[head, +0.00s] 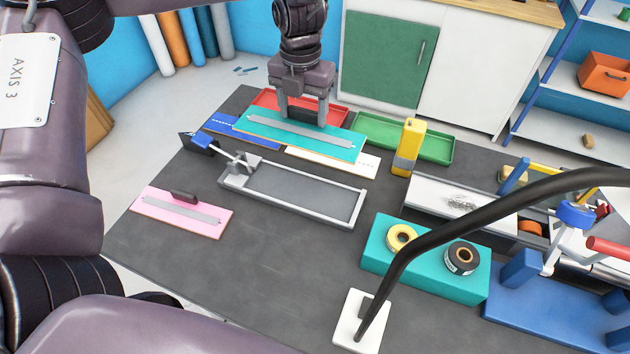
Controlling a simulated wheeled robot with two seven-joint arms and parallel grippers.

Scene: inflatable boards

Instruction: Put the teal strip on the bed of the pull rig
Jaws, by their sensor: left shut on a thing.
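The teal strip (262,123), a flat board with a grey band along it, is in the upper middle of the head view. My left gripper (302,115) points down and is shut on it. The strip overlaps a blue strip and a white strip in the picture; how high it is above them is hard to tell. The pull rig (350,213) is just in front of it, a long pale frame with a grey bed (300,190) and a clamp (238,166) at its left end. The bed looks empty. My right gripper is out of view.
Behind are a red tray (265,100) and a green tray (430,146); blue (228,127) and white (345,163) strips lie below. A yellow bottle-like item (408,148) stands right of the rig. A pink board (165,208) lies left. A black curved tube (440,215) crosses the right.

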